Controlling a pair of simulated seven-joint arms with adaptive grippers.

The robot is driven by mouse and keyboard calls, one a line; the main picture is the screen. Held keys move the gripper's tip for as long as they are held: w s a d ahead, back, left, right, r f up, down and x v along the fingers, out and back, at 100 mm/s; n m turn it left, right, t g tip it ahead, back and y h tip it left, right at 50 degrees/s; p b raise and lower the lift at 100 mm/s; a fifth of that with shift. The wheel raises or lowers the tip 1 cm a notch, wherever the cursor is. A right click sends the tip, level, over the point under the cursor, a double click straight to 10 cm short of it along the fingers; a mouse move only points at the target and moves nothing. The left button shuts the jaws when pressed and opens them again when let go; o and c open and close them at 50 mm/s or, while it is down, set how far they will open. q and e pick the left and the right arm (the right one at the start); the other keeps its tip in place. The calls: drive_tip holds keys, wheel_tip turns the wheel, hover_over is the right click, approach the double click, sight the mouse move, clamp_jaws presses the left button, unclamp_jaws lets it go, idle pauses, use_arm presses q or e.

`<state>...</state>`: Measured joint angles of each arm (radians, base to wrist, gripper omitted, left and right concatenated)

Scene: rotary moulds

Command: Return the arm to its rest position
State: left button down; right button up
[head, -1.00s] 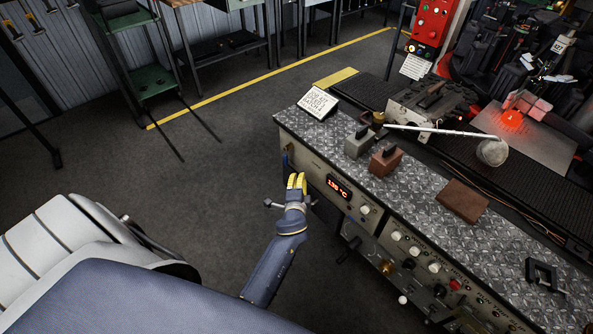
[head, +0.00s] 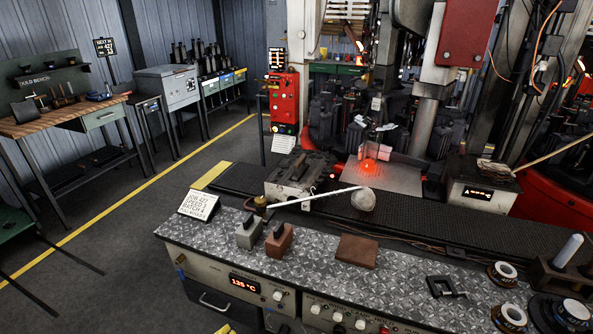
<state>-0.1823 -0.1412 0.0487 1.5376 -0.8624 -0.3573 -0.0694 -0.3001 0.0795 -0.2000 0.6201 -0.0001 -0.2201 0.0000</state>
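Only a small yellow tip, which looks like my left gripper (head: 225,329), shows at the bottom edge of the head view, in front of the bench's control panel. The rest of that gripper and its arm are below the picture, so I cannot tell whether it is open or shut. My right gripper is not in view.
The metal-topped bench (head: 205,238) carries a grey block (head: 248,234), a reddish block (head: 279,241), a brown plate (head: 356,251), a black clamp (head: 443,287) and a sign card (head: 199,204). A long-handled ladle (head: 363,199) lies behind.

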use_arm(q)
drive_tip(key=s+d+f+n+g+h, duration=0.2)
drive_tip(key=s+d+f+g, duration=0.1)
drive_tip(key=s+f, duration=0.85)
drive_tip(key=s+d+f+n+g+h, duration=0.1)
drive_tip(key=s+d+f+g+h, duration=0.15)
drive_tip(key=s+f, duration=0.9)
drive_tip(key=s+a+f+g, duration=0.2)
drive_tip(key=s+f, duration=0.2)
drive_tip(key=s, duration=0.4)
drive_tip(key=s+a+f+n+g, duration=0.1)
drive_tip(key=s+f, duration=0.3)
drive_tip(key=s, duration=0.4)
drive_tip(key=s+a+f+n+g, duration=0.1)
drive_tip(key=s+a+f+g, duration=0.1)
drive_tip(key=s, duration=0.7)
wheel_tip(320, 180, down, 3)
drive_tip(key=shift+a+r+g+y, duration=0.2)
drive_tip(key=shift+a+g+y, duration=0.15)
drive_tip(key=shift+a, duration=0.4)
drive_tip(key=shift+w, duration=0.1)
